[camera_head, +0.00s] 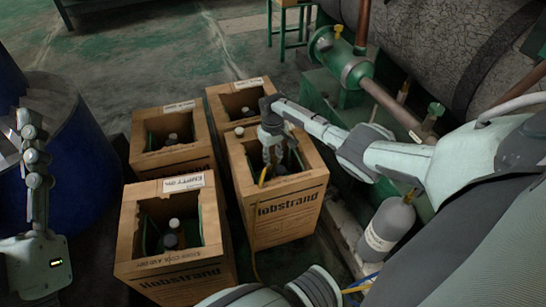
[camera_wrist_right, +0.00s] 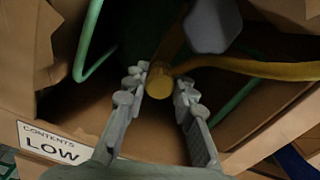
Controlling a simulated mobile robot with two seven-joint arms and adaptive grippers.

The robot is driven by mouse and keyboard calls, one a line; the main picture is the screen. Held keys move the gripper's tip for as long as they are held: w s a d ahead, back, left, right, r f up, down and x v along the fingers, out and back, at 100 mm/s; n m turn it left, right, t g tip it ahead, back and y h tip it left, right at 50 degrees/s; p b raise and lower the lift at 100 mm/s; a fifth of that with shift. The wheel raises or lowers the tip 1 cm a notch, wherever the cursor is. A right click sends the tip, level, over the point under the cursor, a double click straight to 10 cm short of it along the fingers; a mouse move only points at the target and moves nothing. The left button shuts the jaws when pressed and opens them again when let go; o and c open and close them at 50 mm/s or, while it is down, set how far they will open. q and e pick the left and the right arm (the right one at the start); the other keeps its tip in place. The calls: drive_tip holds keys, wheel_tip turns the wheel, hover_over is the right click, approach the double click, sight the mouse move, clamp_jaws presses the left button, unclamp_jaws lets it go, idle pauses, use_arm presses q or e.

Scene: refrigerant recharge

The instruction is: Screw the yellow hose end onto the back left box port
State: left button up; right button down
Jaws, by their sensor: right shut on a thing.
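My right gripper (camera_head: 266,172) reaches into the front right box (camera_head: 290,212). In the right wrist view its fingers (camera_wrist_right: 160,88) are closed around the yellow hose end (camera_wrist_right: 159,82). The yellow hose (camera_wrist_right: 250,69) runs off to the right there; in the head view it hangs over the box's front (camera_head: 254,215). The back left box (camera_head: 187,157) is open, with a grey cylinder (camera_head: 172,139) inside; its port is too small to make out. My left gripper (camera_head: 30,130) is at the left edge, away from the boxes; its finger gap is not clear.
The front left box (camera_head: 130,233) and back right box (camera_head: 217,113) are also open. A blue drum (camera_head: 85,150) stands left. Green-and-rust pipework (camera_head: 345,62) and a grey cylinder (camera_head: 388,226) are right. A label reading CONTENTS LOW (camera_wrist_right: 52,143) shows in the wrist view.

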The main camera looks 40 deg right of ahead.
drive_tip(key=shift+a+m+p, duration=0.15)
drive_tip(key=shift+m+p, duration=0.35)
drive_tip(key=shift+m, duration=0.3)
drive_tip(key=c, duration=1.2)
unclamp_jaws()
drive_tip(key=shift+f, duration=0.15)
wheel_tip(320, 180, up, 12)
drive_tip(key=shift+r, duration=0.1)
